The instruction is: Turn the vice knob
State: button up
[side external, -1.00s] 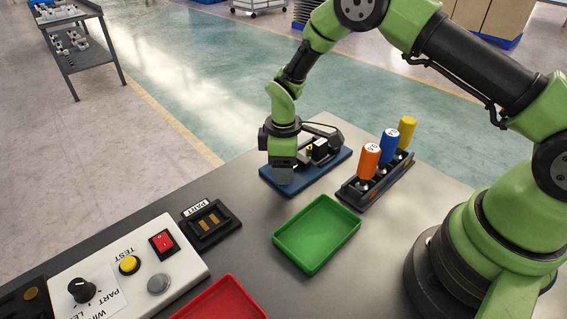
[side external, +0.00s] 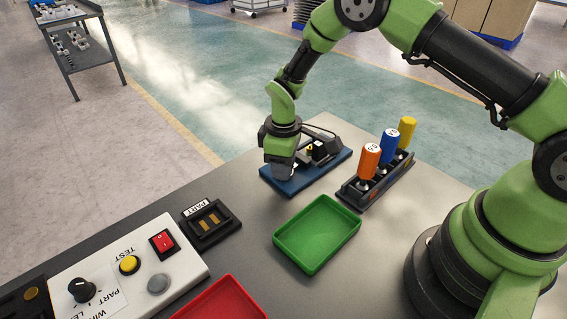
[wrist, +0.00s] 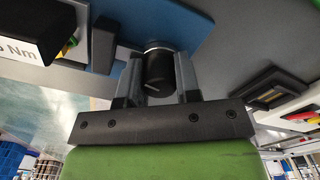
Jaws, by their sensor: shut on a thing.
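The vice (side external: 322,151) is a dark fixture on a blue base plate (side external: 312,177) at the back of the table. Its knob (wrist: 158,70) is a black cylinder with a pale line and a light metal collar, seen in the wrist view. My gripper (side external: 282,174) points down at the left end of the base plate. In the wrist view its two grey fingers stand on either side of the knob and are shut on it. In the side view the gripper hides the knob.
A rack with orange, blue and yellow screwdrivers (side external: 367,162) stands close to the right of the vice. A green tray (side external: 317,262), a red tray (side external: 222,300), a black part holder (side external: 211,224) and a white switch panel (side external: 190,262) lie nearer.

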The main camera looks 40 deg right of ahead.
jog(key=m, duration=0.4)
jog(key=shift+m, duration=0.3)
jog(key=m, duration=0.4)
jog(key=shift+m, duration=0.3)
jog(key=m, duration=0.4)
jog(key=shift+s, duration=0.1)
jog(key=m, duration=0.5)
jog(key=o, duration=0.9)
jog(key=shift+r, duration=0.1)
notch_tip(320, 180, up, 10)
jog(key=shift+f, duration=0.15)
